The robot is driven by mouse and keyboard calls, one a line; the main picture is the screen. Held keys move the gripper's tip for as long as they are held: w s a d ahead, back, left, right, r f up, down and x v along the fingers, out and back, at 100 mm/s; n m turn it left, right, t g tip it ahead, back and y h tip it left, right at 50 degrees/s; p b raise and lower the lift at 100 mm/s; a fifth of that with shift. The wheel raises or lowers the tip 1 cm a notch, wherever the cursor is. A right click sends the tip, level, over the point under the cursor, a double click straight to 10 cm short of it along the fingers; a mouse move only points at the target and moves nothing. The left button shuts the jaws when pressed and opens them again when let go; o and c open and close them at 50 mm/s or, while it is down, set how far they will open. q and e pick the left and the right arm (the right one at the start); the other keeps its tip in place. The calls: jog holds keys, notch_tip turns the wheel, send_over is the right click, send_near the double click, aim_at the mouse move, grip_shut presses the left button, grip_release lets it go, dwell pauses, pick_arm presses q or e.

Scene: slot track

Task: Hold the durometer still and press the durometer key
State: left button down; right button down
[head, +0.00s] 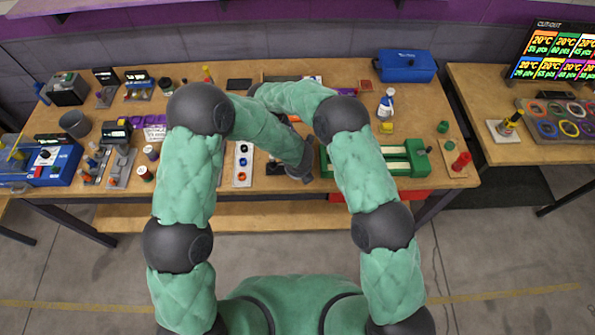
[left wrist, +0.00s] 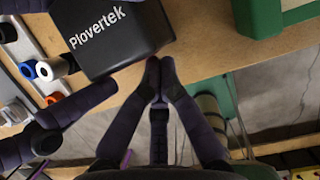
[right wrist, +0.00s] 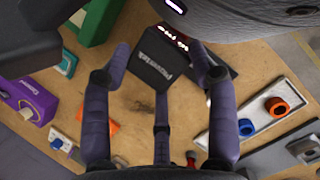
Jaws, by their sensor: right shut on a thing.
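The durometer appears to be the black box lettered "Plovertek" (left wrist: 128,42), at the upper left of the left wrist view. It also shows in the right wrist view (right wrist: 157,72), between the fingers of my right gripper (right wrist: 166,66), which is shut on it. A dark part with small light marks (right wrist: 172,36) lies just behind it; I cannot make out the key. My left gripper (left wrist: 160,66) has its fingertips together and empty, close beside the box's lower right corner. In the head view the arms cross and hide most of the durometer and my right gripper.
A grey tray with blue and orange rings (right wrist: 270,112) lies beside the durometer. A green and cream machine (head: 397,158) stands to its right. A purple device (right wrist: 28,98) and an orange block (right wrist: 98,122) are also near. Bare wood shows between them.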

jog(key=shift+s+f, duration=0.15)
jog(key=shift+s, duration=0.1)
pick_arm(q)
jog(key=s+r, duration=0.7)
jog(key=r, duration=0.2)
jog(key=shift+s+d+r, duration=0.15)
jog(key=shift+s+r, duration=0.1)
jog(key=shift+r, duration=0.15)
pick_arm(e)
jog(key=shift+c, duration=1.4)
grip_release()
jog(key=shift+w, duration=0.1)
pick_arm(q)
jog(key=shift+w, duration=0.1)
pick_arm(e)
jog(key=shift+w+r, duration=0.1)
jog(key=shift+r, duration=0.1)
jog(key=v, duration=0.7)
jog(key=shift+a, duration=0.15)
